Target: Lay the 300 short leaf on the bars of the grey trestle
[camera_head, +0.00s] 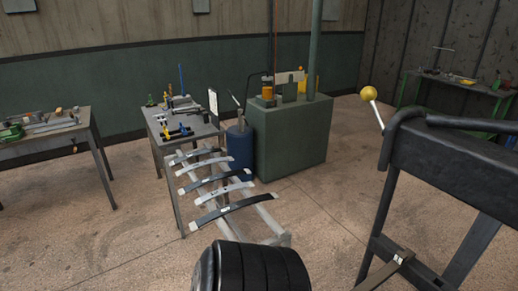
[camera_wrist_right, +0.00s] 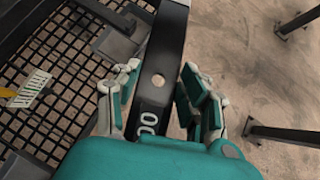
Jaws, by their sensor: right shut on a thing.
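A dark flat leaf (camera_wrist_right: 165,60) with a round hole runs between the teal fingers of my right gripper (camera_wrist_right: 158,95) in the right wrist view. My right gripper is shut on it. White digits "00" show on the leaf near the palm; any digit before them is hidden. The grey trestle (camera_head: 268,217) stands in the middle of the head view. Neither gripper shows in the head view.
A black rack frame (camera_head: 440,160) with a yellow-ball lever (camera_head: 369,93) fills the right; a labelled strip (camera_head: 385,270) lies low in it. A workbench (camera_head: 195,130) and blue drum (camera_head: 240,146) stand behind the trestle. Black mesh (camera_wrist_right: 60,85) lies left of the held leaf. Floor is open left of the trestle.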

